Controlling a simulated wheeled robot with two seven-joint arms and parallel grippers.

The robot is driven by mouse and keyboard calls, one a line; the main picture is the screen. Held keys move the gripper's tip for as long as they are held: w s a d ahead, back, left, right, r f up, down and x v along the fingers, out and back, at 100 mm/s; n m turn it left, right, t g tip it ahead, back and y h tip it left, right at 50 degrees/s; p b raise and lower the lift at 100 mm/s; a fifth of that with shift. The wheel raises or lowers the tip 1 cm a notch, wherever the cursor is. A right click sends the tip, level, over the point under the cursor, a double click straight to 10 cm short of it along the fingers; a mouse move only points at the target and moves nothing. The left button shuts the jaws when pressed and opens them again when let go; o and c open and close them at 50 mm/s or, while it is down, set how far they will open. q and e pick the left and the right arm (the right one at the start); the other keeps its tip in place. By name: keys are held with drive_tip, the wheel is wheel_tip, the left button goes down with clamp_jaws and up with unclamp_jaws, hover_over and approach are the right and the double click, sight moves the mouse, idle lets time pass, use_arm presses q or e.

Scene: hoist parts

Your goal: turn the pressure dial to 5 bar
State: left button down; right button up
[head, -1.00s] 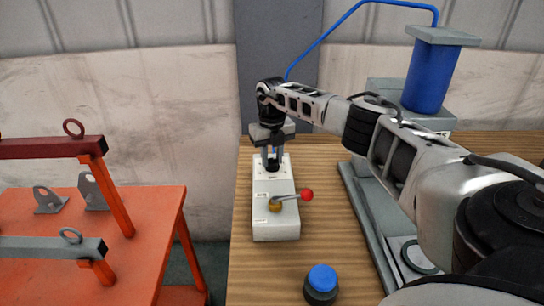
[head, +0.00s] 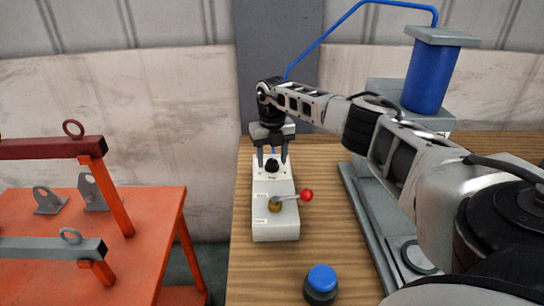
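The pressure dial (head: 272,165) is a small black knob on the far end of a white control box (head: 276,226). The box stands on the wooden table and also carries a lever (head: 289,199) with a red ball end and a brass base. My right gripper (head: 272,160) points down over the dial, its two fingers apart on either side of the knob with gaps visible. Whether the fingers reach down to the knob's height is hard to tell. The dial's markings are too small to read. My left gripper is out of view.
A blue push button (head: 321,281) stands at the table's front. A press with a blue cylinder (head: 427,77) and a blue hose stands at the right behind my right arm. An orange table (head: 158,222) at left holds lifting frames and grey brackets. Bare wood lies right of the box.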

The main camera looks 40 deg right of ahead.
sight(272, 161)
wheel_tip(272, 161, up, 16)
drive_tip(key=b, duration=0.2)
idle(0.4)
drive_tip(key=shift+s+f, duration=0.1)
idle(0.4)
